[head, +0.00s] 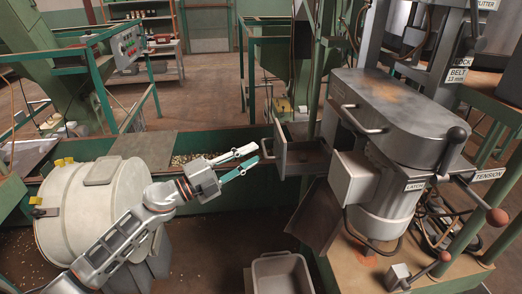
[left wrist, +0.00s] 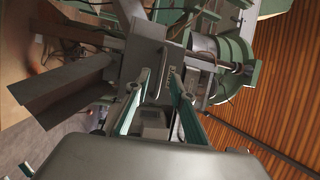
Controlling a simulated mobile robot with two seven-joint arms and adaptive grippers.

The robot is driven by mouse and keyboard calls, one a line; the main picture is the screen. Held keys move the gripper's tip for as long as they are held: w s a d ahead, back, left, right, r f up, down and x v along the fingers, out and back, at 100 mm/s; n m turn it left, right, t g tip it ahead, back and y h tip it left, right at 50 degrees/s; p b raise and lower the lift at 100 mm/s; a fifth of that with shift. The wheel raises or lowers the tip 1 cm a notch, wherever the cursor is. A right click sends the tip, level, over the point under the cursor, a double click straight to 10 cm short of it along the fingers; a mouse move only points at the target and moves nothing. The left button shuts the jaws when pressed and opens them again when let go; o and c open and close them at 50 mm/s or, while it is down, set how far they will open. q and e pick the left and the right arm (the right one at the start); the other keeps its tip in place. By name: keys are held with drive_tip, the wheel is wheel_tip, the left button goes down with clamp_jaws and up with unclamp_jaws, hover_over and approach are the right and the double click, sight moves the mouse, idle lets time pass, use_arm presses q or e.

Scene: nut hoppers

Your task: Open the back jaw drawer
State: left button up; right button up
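The jaw drawer is a grey metal box (head: 281,146) on the left side of the big grey machine, with a bar handle (head: 267,149) on its front. Its dark inside shows from above, so it looks at least partly out. My left gripper (head: 257,153) has white and green fingers spread apart, with the tips just short of or at the handle; I cannot tell if they touch it. In the left wrist view the two green fingers (left wrist: 160,82) stand apart in front of a grey box face (left wrist: 143,62). My right gripper is not in view.
The grey machine (head: 390,105) with handles and levers fills the right. A grey chute (head: 317,215) hangs below the drawer, above an open grey bin (head: 281,273). A white drum (head: 92,210) stands at left. A green trough (head: 222,140) runs behind my arm.

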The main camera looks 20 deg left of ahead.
use_arm(q)
drive_tip(key=v, duration=0.7)
drive_tip(key=shift+s, duration=0.15)
drive_tip(key=s+f+n+t+y, duration=0.1)
drive_tip(key=s+f+n+y, duration=0.4)
drive_tip(key=f+n, duration=0.45)
drive_tip(key=s+f+n+t+y, duration=0.1)
drive_tip(key=s+f+n+y, duration=0.5)
drive_tip(key=f, duration=0.6)
drive_tip(key=s+d+f+n+g, duration=0.4)
drive_tip(key=s+f+n+g, duration=0.1)
drive_tip(key=s+f, duration=0.7)
drive_tip(key=shift+s+f+n+g+y, duration=0.3)
drive_tip(key=shift+f+n, duration=0.25)
drive_tip(key=shift+f, duration=0.25)
